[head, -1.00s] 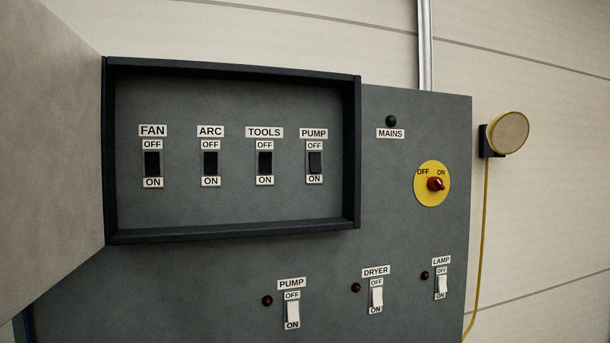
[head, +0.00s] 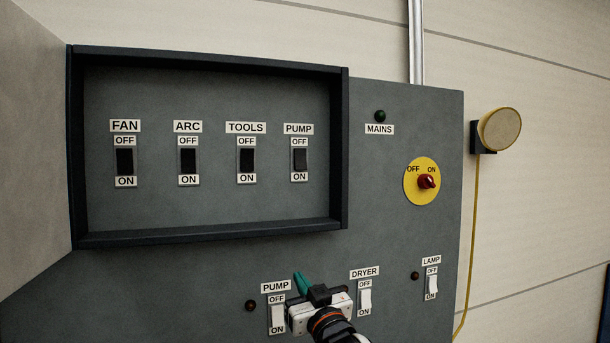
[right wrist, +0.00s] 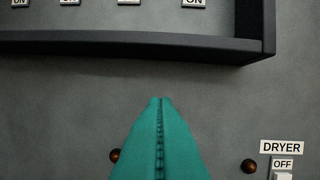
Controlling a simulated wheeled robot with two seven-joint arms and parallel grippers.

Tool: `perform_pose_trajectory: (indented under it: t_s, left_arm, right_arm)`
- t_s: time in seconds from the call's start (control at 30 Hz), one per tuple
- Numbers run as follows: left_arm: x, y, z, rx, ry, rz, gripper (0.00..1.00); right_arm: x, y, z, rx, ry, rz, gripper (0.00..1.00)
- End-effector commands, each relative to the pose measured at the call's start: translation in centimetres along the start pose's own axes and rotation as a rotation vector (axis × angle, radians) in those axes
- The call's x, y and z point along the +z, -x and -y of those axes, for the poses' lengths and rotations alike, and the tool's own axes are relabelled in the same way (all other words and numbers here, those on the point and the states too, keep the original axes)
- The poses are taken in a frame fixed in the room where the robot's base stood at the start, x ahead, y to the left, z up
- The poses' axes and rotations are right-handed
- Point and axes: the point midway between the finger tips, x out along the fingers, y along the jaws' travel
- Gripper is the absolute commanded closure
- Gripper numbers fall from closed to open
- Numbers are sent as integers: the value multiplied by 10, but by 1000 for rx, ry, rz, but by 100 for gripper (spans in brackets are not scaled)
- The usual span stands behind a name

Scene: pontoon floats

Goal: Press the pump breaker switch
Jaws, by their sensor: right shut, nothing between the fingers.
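The pump breaker (head: 300,160) is a dark rocker in the recessed box, rightmost in its row, between OFF above and ON below. It looks slightly greyer than its neighbours; I cannot tell its position. My right gripper (head: 301,281) is shut and empty, its teal fingers below the box near the lower white PUMP switch (head: 277,319). In the right wrist view the shut fingertips (right wrist: 160,102) point up towards the box's lower rim (right wrist: 190,47), with grey panel between. The breaker's rocker is outside that view. My left gripper is not in view.
The box's dark frame (head: 344,150) stands out from the panel, and its open door (head: 30,130) is at the left. FAN (head: 124,161), ARC (head: 188,160) and TOOLS (head: 247,159) breakers share the row. A red MAINS knob (head: 426,181) sits right.

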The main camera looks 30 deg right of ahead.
Motion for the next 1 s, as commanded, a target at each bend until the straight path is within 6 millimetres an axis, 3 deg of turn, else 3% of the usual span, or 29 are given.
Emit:
perform_pose_trajectory:
  t_s: [0.03, 0.1, 0.2, 0.3, 0.43, 0.77, 1.0]
  left_arm:
    - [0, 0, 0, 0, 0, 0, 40]
    - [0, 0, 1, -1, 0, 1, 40]
    - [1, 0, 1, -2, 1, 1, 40]
    - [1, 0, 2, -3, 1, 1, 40]
    - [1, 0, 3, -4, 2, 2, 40]
    - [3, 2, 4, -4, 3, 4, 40]
    - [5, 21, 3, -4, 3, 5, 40]
  right_arm:
    - [36, -10, 13, -18, -11, 87, 100]
    - [76, -16, 28, -36, -24, 187, 100]
    - [118, -20, 44, -54, -39, 293, 100]
    - [142, -20, 54, -64, -47, 353, 100]
    - [154, -19, 58, -68, -51, 383, 100]
    - [154, -21, 58, -68, -51, 381, 100]
    - [169, -49, 60, -69, -52, 379, 100]
